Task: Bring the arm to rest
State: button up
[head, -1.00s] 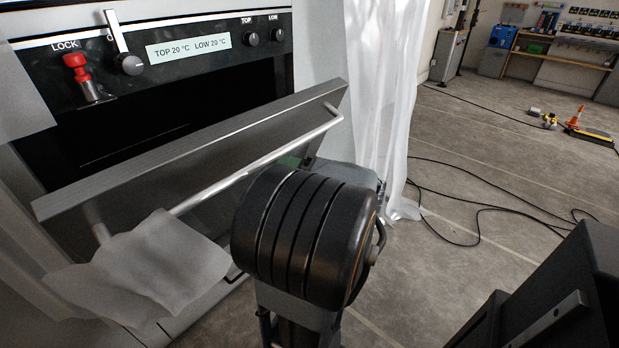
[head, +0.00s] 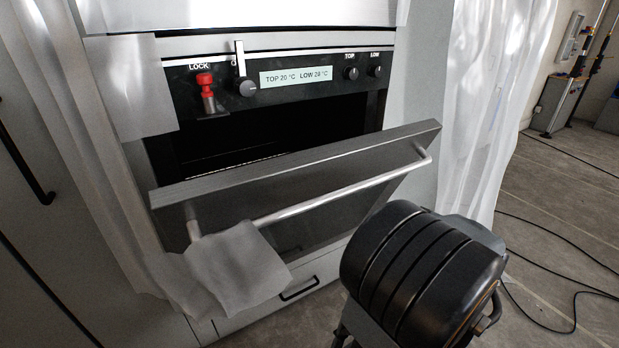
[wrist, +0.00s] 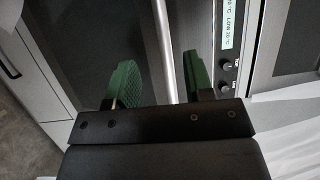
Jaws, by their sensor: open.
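My gripper (wrist: 160,82) is open, its two green pads apart with nothing clamped. In the wrist view a pale bar, the oven door handle, appears between the pads; I cannot tell how far in front of them it is. In the head view my black arm joint hides the gripper. The oven door (head: 300,166) is partly open and tilted outward, with its handle (head: 330,198) along the front. A white cloth (head: 236,268) hangs over the handle's left end.
The oven panel has a red lock (head: 206,92), knobs (head: 351,73) and a display (head: 296,76) reading TOP 20 °C. A white curtain (head: 500,90) hangs to the right. Black cables (head: 570,240) lie on the floor at the right, where there is open room.

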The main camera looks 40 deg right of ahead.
jog(key=w+a+r+n+g+y+p, duration=0.2)
jog(key=w+a+n+g+p, duration=0.15)
jog(key=a+g+p, duration=0.4)
jog(key=w+a+r+n+g+y+p, duration=0.2)
jog(key=w+a+g+p, duration=0.25)
jog(key=a, duration=0.55)
jog(key=a+r+n+g+h+p, duration=0.2)
jog(key=a+r+n+h+p, duration=0.6)
jog(key=p, duration=0.3)
jog(key=shift+w+a+r+n+h, duration=0.25)
jog(key=shift+a+r+n+h, duration=0.25)
jog(key=shift+a+n, duration=0.35)
